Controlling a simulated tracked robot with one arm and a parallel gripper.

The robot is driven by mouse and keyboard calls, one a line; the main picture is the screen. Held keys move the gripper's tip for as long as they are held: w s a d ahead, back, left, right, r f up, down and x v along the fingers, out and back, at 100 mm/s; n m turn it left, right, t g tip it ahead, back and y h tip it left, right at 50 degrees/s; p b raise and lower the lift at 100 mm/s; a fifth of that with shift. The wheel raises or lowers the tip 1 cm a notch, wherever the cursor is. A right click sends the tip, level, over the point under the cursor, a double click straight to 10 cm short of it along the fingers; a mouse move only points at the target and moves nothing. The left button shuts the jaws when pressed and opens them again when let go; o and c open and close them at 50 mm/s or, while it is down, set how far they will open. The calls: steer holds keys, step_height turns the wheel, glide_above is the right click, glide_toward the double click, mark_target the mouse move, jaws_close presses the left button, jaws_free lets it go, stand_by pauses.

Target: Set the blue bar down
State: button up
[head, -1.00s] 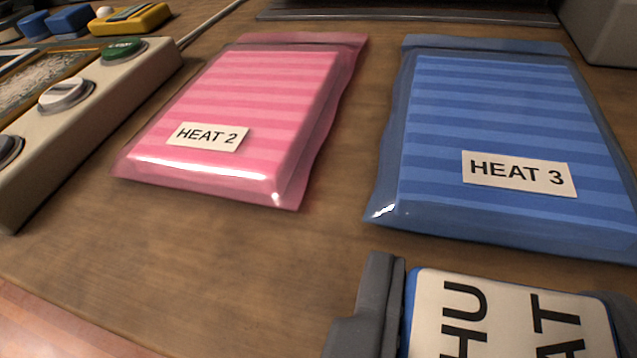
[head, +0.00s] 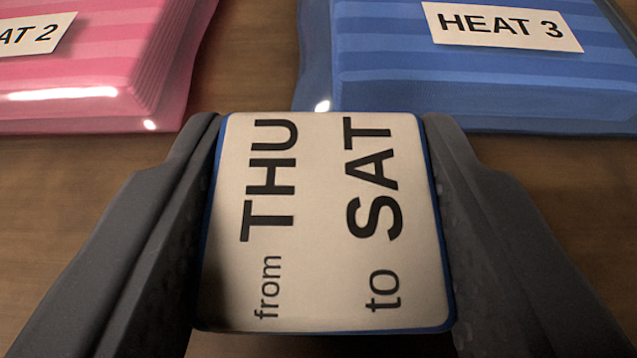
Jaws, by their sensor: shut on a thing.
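The blue bar (head: 323,220) has blue edges and a cream label on top reading "from THU to SAT". My gripper (head: 325,225) is shut on it, with one dark grey finger against its left side and one against its right. The bar is in the lower middle of the head view, in front of the packets. Its underside is hidden, so I cannot tell whether it touches the wooden table (head: 255,65).
A pink striped packet (head: 95,85) labelled HEAT 2 lies at the upper left. A blue striped packet (head: 480,85) labelled HEAT 3 lies at the upper right. A narrow strip of bare wood runs between them, widening toward me.

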steer(key=o, duration=1)
steer(key=shift+c, duration=0.2)
steer(key=shift+r, duration=0.1)
steer(key=shift+s+r, duration=0.1)
steer(key=shift+s, duration=0.15)
steer(key=v, duration=1.1)
steer(key=shift+s+p, duration=0.25)
steer(key=shift+p, duration=0.2)
